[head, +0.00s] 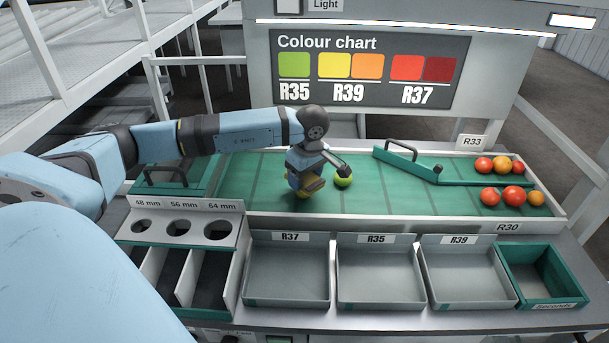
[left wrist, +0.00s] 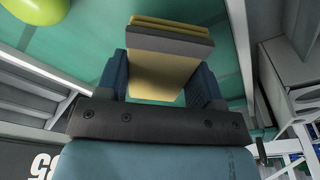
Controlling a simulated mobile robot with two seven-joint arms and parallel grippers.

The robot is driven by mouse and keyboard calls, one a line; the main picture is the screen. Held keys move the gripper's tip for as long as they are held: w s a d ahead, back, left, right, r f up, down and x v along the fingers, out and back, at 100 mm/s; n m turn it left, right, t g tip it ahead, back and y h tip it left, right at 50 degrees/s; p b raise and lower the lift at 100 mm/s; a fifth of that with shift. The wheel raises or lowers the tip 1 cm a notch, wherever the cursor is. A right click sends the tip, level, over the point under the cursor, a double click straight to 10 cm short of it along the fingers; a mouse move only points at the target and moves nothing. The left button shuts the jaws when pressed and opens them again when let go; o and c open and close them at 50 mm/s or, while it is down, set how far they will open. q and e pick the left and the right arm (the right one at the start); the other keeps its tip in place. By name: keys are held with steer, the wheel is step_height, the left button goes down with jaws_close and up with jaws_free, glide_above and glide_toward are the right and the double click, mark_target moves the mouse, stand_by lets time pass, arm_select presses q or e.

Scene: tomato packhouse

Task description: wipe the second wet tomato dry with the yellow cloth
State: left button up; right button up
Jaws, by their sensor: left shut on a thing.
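My left gripper (head: 306,182) is over the green belt, shut on the folded yellow cloth (head: 315,184). In the left wrist view the cloth (left wrist: 163,75) sits between both fingers, with a grey band across it. Wetness is too small to see. My right gripper is not in view.
Several red and orange tomatoes (head: 513,194) lie at the belt's right end. A green gate bar with a handle (head: 438,170) crosses the belt. Grey trays (head: 286,304) and a green crate (head: 520,294) stand in front. A sizing board (head: 180,228) is at left.

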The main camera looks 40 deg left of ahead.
arm_select(q)
steer(key=shift+w+a+f+b, duration=0.15)
steer(key=shift+a+b, duration=0.1)
steer(key=shift+a, duration=0.75)
steer(key=shift+w+a+f+b, duration=0.15)
steer(key=shift+a+b, duration=0.1)
steer(key=shift+a, duration=0.75)
steer(key=shift+a+r, duration=0.1)
steer(key=shift+a, duration=0.1)
steer(key=shift+d, duration=0.15)
steer(key=shift+s+d+r, duration=0.1)
steer(key=shift+d, duration=0.95)
steer(key=shift+s+d, duration=0.1)
steer(key=shift+d, duration=0.9)
steer(key=shift+a, duration=0.1)
steer(key=shift+w+a+b, duration=0.2)
steer(key=shift+a+b, duration=0.2)
steer(key=shift+a, duration=1.75)
